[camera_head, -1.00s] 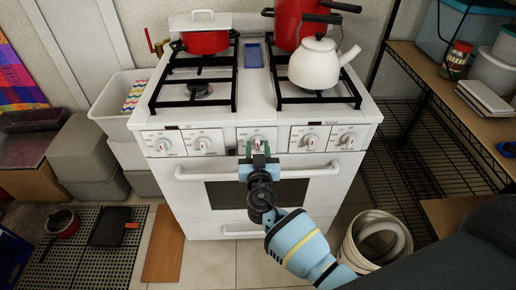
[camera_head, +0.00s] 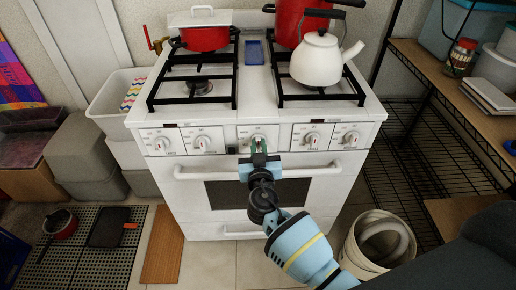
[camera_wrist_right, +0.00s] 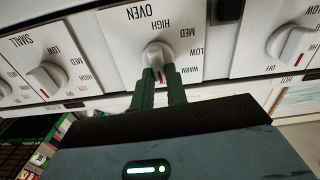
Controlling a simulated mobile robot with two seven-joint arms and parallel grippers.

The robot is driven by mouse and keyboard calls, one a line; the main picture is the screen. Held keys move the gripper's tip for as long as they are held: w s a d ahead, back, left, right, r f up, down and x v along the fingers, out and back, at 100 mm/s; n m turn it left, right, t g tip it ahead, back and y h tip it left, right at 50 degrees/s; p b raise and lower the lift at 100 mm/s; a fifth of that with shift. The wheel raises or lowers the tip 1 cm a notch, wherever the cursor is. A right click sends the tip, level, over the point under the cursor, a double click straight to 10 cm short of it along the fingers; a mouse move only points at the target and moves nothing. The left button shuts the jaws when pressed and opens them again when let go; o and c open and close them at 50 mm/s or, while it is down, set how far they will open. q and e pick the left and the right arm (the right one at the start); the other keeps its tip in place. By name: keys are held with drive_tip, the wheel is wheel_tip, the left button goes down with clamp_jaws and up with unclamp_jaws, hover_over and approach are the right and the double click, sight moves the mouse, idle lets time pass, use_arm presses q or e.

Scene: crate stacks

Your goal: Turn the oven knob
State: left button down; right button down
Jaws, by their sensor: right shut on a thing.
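The white stove (camera_head: 215,165) stands ahead with a row of knobs along its front panel. The oven knob (camera_head: 258,140) is the middle one; in the right wrist view the knob (camera_wrist_right: 157,55) sits under the label OVEN, with a red mark low on it between the fingers. My right gripper (camera_head: 259,148) reaches it from the front, and its green fingers (camera_wrist_right: 159,88) are shut on the knob. The fingertips cover part of the knob. My left gripper is not in view.
Other knobs flank it, one at the left (camera_wrist_right: 47,78) and one at the right (camera_wrist_right: 290,44) in the wrist view. The oven handle (camera_head: 320,171) runs just below. A red pot (camera_head: 205,39) and a white kettle (camera_head: 316,62) stand on top. A white bucket (camera_head: 352,255) stands at lower right.

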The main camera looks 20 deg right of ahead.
drive_tip(key=shift+a+f+n+b, duration=0.1)
drive_tip(key=shift+f+n+b, duration=0.15)
drive_tip(key=shift+n+b, duration=0.75)
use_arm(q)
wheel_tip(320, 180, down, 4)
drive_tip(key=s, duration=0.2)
use_arm(e)
drive_tip(key=shift+b, duration=0.45)
drive_tip(key=shift+a+r+n+b, duration=0.15)
drive_tip(key=shift+n+b, duration=0.25)
drive_tip(key=shift+n, duration=0.8)
use_arm(q)
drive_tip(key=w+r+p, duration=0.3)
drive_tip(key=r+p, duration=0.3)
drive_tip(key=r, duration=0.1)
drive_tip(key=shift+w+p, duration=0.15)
drive_tip(key=shift+p, duration=0.25)
use_arm(e)
drive_tip(key=shift+f+n, duration=0.25)
drive_tip(key=shift+n, duration=4.5)
drive_tip(key=shift+f+n, duration=0.3)
drive_tip(key=shift+n, duration=4.4)
drive_tip(key=shift+f+n, duration=0.25)
drive_tip(key=shift+n, duration=4.5)
drive_tip(key=shift+d, duration=0.2)
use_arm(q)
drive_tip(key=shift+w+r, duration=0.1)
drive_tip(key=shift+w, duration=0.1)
use_arm(e)
drive_tip(key=shift+f, duration=0.1)
